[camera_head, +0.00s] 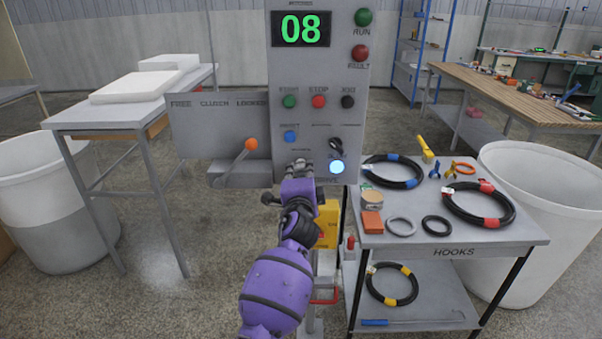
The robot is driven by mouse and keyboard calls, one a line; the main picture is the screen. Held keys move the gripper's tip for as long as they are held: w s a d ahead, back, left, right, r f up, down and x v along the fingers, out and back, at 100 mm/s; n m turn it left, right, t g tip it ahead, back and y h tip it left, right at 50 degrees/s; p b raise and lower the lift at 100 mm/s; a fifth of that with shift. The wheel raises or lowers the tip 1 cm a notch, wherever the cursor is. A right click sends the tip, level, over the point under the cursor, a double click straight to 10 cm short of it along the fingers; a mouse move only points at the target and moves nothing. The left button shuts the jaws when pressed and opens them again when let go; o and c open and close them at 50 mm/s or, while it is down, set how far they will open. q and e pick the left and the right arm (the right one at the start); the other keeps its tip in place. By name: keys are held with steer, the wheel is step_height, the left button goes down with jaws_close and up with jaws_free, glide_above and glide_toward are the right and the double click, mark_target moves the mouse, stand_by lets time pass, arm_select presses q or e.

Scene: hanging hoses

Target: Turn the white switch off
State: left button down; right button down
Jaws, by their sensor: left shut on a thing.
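No white switch shows clearly. My purple left arm rises from the bottom, and my left gripper (298,167) is at the panel's lower left part. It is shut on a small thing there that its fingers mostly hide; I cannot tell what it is. Right of the fingers are a dark knob (338,148) and a lit bluish-white round lamp (336,167). My right gripper is not in view.
An orange-tipped lever (250,145) stands on the box left of the panel. Green, red, black and blue buttons are above the gripper. A small table (455,238) with hoses stands close on the right. White bins (545,215) stand at both sides.

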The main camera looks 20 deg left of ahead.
arm_select(q)
steer(key=n+b, duration=0.1)
steer(key=n, duration=0.3)
steer(key=shift+f, duration=0.15)
steer(key=shift+n, duration=1.5)
steer(key=c, duration=1.8)
jaws_free()
steer(key=v, duration=1.2)
steer(key=shift+r, duration=0.2)
